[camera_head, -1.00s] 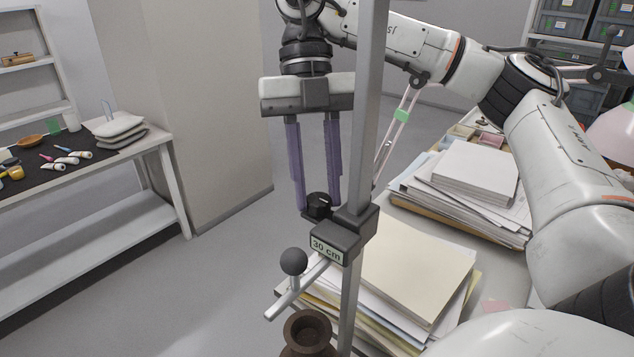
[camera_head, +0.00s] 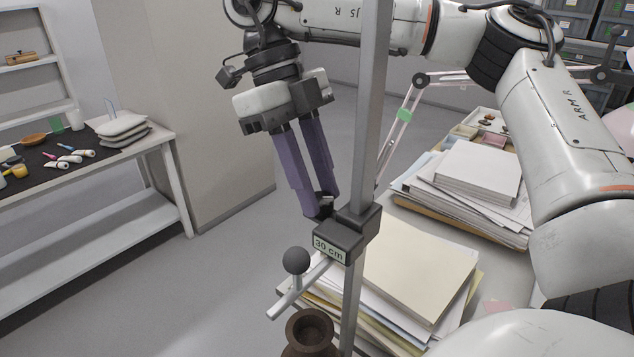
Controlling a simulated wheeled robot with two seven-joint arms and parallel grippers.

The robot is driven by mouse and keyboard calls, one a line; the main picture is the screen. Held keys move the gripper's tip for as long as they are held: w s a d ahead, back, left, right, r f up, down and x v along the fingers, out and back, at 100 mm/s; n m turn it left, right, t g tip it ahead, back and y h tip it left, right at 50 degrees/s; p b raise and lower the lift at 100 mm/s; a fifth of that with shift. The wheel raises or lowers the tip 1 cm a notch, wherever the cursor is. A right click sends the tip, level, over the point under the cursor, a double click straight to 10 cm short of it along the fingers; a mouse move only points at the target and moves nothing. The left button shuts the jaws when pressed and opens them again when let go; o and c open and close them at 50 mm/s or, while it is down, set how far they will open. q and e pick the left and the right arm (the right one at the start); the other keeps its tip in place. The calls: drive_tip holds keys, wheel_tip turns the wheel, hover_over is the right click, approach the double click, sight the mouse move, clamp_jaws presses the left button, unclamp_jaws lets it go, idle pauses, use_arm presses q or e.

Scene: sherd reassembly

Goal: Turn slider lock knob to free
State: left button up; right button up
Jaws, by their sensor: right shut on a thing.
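The slider (camera_head: 347,233) is a dark grey block on an upright grey metal post (camera_head: 368,110), with a "30 cm" label on its front. The black lock knob (camera_head: 325,203) sits on the slider's upper left side and is partly hidden by fingers. My right gripper (camera_head: 322,207) comes down from above with purple fingers, tilted and turned, and is shut on the knob. A bar with a dark ball handle (camera_head: 295,260) sticks out from the slider toward the lower left. My left gripper is not in view.
A brown vessel (camera_head: 310,335) stands below the slider. Stacks of paper (camera_head: 415,268) lie on the table behind the post. A side table (camera_head: 160,140) with tools and folded cloths is at left. Open floor lies between the tables.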

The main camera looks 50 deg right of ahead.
drive_tip(key=shift+n+h, duration=0.4)
drive_tip(key=shift+n, duration=0.7)
drive_tip(key=o, duration=1.1)
drive_tip(key=shift+c, duration=0.2)
